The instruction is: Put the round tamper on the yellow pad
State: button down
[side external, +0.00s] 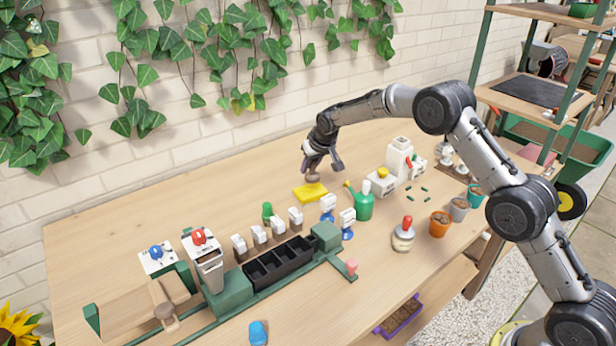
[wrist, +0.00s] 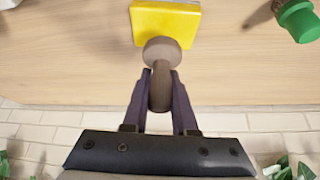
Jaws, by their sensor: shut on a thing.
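The round tamper (wrist: 162,54) is grey-brown with a round disc foot and a handle. My gripper (wrist: 161,85) is shut on its handle. In the side view my gripper (side external: 322,163) holds the tamper (side external: 313,177) foot down at the back edge of the yellow pad (side external: 309,194). In the wrist view the disc overlaps the edge of the yellow pad (wrist: 165,22). I cannot tell whether the disc touches the pad or hangs just above it.
A green watering can (side external: 363,203) stands right of the pad, and a small green bottle (side external: 267,212) stands to its front left. White-topped tools and a black tray (side external: 280,264) lie in front. The table left of the pad is clear.

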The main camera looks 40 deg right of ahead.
aim_at(308, 187)
jog(key=shift+x, duration=0.75)
jog(key=shift+w+a+f, duration=0.1)
jog(key=shift+f, duration=1.25)
jog(key=shift+f, duration=0.15)
jog(key=c, duration=0.7)
grip_release()
jog(key=shift+r, duration=0.2)
jog(key=v, duration=1.2)
